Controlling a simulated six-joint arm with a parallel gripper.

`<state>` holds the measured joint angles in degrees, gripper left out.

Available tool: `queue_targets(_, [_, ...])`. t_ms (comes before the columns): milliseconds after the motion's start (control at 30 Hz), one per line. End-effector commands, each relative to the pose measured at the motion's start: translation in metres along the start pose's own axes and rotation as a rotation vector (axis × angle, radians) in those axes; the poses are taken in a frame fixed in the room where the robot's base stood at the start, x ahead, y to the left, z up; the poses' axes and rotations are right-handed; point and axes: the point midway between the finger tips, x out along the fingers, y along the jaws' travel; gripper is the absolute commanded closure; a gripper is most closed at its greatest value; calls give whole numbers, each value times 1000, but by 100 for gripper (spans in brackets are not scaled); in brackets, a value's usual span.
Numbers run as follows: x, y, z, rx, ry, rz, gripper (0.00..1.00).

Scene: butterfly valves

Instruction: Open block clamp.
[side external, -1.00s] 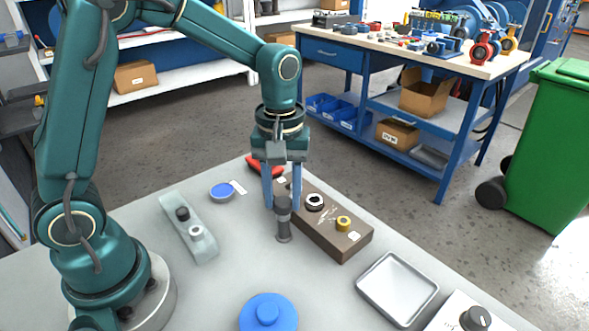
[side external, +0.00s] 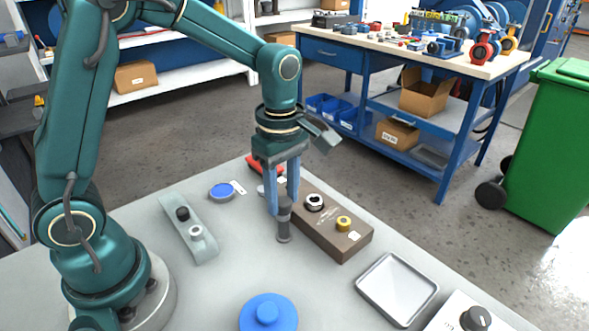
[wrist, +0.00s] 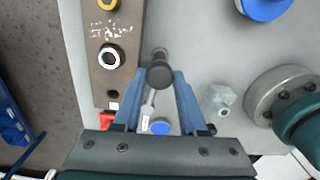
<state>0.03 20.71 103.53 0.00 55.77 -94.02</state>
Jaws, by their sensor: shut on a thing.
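A small dark grey post (side external: 284,233) with a round knob-like top stands on the grey table, just in front of the brown block. It also shows in the wrist view (wrist: 157,57). My gripper (side external: 282,204) points straight down, with its two blue fingers closed on the post's top; the wrist view shows the fingertips (wrist: 160,76) on either side of it. The brown block (side external: 326,237) carries a white-rimmed dark ring (side external: 314,202) and a yellow ring (side external: 343,223). No label shows which part is the block clamp. The fingers hide part of the post's top.
A pale green bar (side external: 201,240) with a black and a white knob lies left. A blue disc (side external: 222,191) and red piece (side external: 262,166) lie behind. A blue round part (side external: 267,315) is in front; a metal tray (side external: 397,290) is right.

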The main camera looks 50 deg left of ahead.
Motion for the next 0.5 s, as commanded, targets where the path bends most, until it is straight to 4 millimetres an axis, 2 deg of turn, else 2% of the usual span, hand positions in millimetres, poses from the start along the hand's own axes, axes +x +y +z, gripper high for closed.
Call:
queue_targets(200, [-2,0,0,-95,-1,2,100])
queue_targets(500, [-2,0,0,-142,-1,2,100])
